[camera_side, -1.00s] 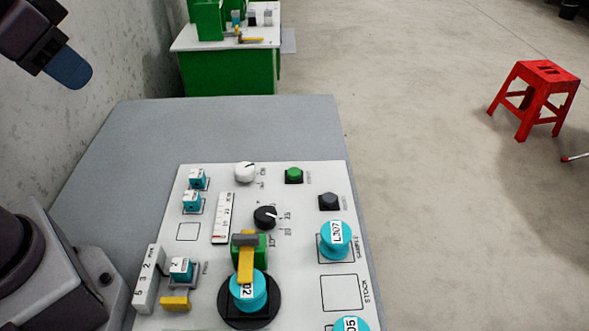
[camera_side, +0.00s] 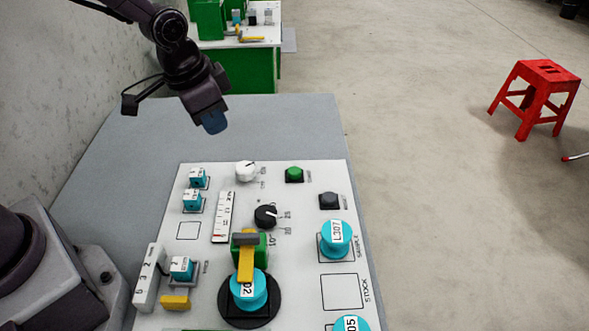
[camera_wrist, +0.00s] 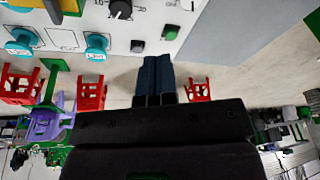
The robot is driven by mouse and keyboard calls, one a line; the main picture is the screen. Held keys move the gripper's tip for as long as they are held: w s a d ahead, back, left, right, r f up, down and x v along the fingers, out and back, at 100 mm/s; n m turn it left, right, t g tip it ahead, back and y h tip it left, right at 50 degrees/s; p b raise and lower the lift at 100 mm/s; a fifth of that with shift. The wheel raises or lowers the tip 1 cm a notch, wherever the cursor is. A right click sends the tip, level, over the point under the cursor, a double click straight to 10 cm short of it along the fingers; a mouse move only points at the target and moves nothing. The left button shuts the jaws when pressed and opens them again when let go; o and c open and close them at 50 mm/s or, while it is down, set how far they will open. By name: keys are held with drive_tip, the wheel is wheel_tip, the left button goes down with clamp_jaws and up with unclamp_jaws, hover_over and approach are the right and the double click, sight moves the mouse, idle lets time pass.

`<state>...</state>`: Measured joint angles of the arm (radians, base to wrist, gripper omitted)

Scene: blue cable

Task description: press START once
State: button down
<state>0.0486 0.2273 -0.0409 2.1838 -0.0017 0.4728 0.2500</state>
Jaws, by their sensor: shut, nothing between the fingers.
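A green button (camera_side: 294,175) sits on a dark square base near the far right of the white panel (camera_side: 205,235). The small label beside it is too small to read, so I cannot confirm it says START. The green button also shows in the wrist view (camera_wrist: 170,32), above and right of my fingertips. My gripper (camera_side: 214,122) is shut and empty, with blue fingers pointing down. It hangs in the air beyond the panel's far edge, left of the green button and apart from it. The fingers also show in the wrist view (camera_wrist: 157,75).
A dark button (camera_side: 329,201) sits nearer and right of the green one. A white knob (camera_side: 245,171) and a black knob (camera_side: 265,216) lie to the left. Teal spools (camera_side: 336,239) and a green block with a yellow lever (camera_side: 246,262) stand nearer. The grey table (camera_side: 150,135) is clear.

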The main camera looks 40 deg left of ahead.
drive_tip(key=w+d+f+m+t, duration=0.2)
drive_tip(key=w+d+f+m, duration=0.15)
drive_tip(key=w+f, duration=0.6)
wheel_tip(320, 180, up, 2)
drive_tip(key=m+t+h, duration=0.1)
drive_tip(key=m+t, duration=0.3)
hover_over(295, 172)
drive_tip(key=shift+n, duration=0.25)
drive_tip(key=shift+f, duration=4.4)
drive_tip(key=shift+f, duration=0.15)
drive_tip(key=shift+f, duration=0.25)
